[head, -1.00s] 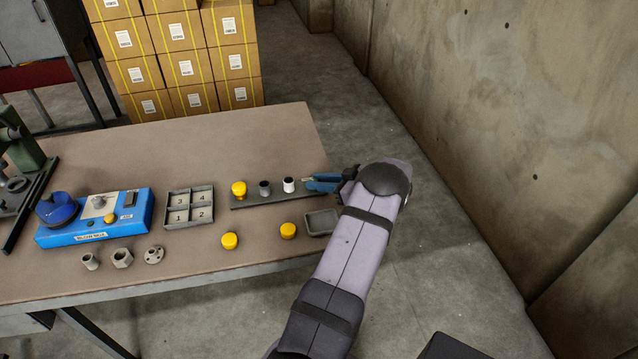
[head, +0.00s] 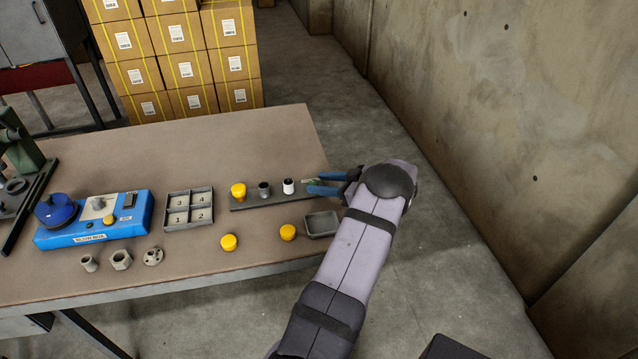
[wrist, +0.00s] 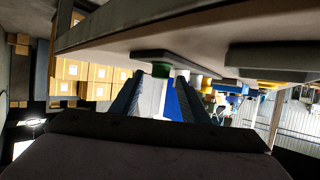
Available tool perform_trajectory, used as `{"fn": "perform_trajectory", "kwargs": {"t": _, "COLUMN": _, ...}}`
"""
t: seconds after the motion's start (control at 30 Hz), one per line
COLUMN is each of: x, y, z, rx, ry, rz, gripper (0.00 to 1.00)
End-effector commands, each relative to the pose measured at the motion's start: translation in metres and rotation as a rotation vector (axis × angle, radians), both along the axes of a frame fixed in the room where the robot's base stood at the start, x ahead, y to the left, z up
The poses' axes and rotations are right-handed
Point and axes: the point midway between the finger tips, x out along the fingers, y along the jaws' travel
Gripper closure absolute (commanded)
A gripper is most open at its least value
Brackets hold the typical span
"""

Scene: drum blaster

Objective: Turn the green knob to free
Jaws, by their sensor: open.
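The green knob (head: 310,181) is small and sits at the right end of the dark strip (head: 275,195) on the table. My gripper (head: 318,183) is open at that end, with its blue fingers spread and their tips close to the knob. In the wrist view the green knob (wrist: 160,70) shows between the two fingertips (wrist: 160,80). I cannot tell whether either finger touches it. The knob's marking and the way it points are too small to read.
On the same strip stand a white-topped post (head: 289,186), a grey post (head: 264,190) and a yellow knob (head: 238,190). A grey tray (head: 321,223) lies in front of my gripper. A blue box (head: 92,232) is at the left. The table behind the strip is clear.

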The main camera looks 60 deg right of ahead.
Motion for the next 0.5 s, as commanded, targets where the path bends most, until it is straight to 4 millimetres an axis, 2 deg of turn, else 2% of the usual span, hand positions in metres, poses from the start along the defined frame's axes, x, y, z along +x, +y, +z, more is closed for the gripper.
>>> {"fn": "perform_trajectory", "kwargs": {"t": 0.3, "x": -0.041, "y": -0.002, "z": 0.016, "rx": -0.001, "ry": -0.001, "rz": -0.003, "gripper": 0.58}}
{"fn": "perform_trajectory", "kwargs": {"t": 0.5, "x": -0.053, "y": -0.001, "z": 0.022, "rx": 0.000, "ry": -0.001, "rz": -0.002, "gripper": 0.58}}
